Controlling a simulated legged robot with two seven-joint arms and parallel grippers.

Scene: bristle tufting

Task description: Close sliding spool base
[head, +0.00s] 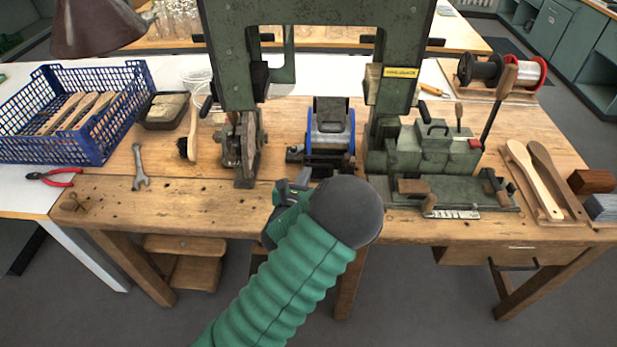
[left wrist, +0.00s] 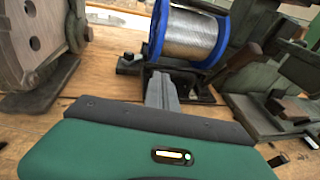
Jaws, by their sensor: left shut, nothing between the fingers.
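A blue-flanged spool of silver wire (head: 331,125) sits on a dark sliding base (head: 318,163) in the middle of the bench, under the green machine frame. The left wrist view shows the wire spool (left wrist: 190,40) and the dark base (left wrist: 196,80) close up. My left gripper (head: 284,188) is in front of the base, with its green arm coming from below. Its fingers (left wrist: 162,88) are shut, empty and point at the base's front. They overlap the base in the wrist view, and I cannot tell whether they touch it. My arm does not hide the spool.
Green machine posts (head: 231,60) rise beside the spool, with a plate mechanism (head: 241,145) on the left and a green vise-like fixture (head: 425,150) on the right. A wrench (head: 140,167), a brush (head: 189,140) and a blue crate (head: 105,140) lie further left.

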